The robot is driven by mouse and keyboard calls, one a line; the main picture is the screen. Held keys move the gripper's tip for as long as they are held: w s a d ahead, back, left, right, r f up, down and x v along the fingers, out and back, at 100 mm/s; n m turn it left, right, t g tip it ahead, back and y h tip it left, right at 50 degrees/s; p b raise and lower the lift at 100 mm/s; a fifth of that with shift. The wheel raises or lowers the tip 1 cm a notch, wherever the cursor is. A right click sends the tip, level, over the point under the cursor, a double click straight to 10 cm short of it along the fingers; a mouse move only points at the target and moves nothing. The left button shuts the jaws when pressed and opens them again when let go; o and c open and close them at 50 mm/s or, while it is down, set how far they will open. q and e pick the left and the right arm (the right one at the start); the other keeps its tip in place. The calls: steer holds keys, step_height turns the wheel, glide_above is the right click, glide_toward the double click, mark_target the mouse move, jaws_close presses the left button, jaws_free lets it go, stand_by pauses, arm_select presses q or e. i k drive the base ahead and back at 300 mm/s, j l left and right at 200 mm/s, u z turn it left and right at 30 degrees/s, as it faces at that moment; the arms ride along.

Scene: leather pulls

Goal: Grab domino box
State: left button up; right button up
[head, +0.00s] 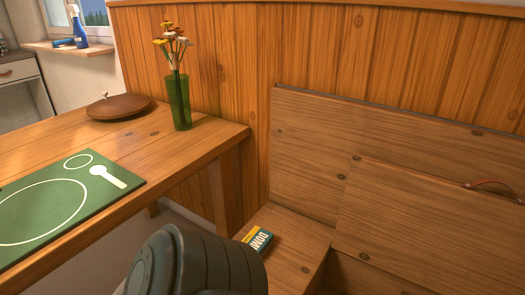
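The domino box (258,240) is a small yellow and teal box with white letters. It lies on the wooden bench seat (290,262), close to the table's right end. A dark grey part of my own arm stands in front of it at the bottom centre, close to the box's lower left in the picture. I cannot tell from this view whether the two touch. Neither gripper's fingers show.
The wooden table (215,140) fills the left, with a green placemat (115,205), a green flower vase (179,103) and a round wooden lid (120,106). To the right, a raised bench panel (430,215) with a leather pull (490,184) stands beside an opening.

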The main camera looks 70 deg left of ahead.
mark_target(261, 240)
steer(key=i, duration=0.4)
steer(key=i+u, duration=0.15)
steer(key=u, duration=2.6)
steer(key=k+l+z, duration=0.55)
steer(key=z, duration=0.2)
steer(key=l, duration=0.1)
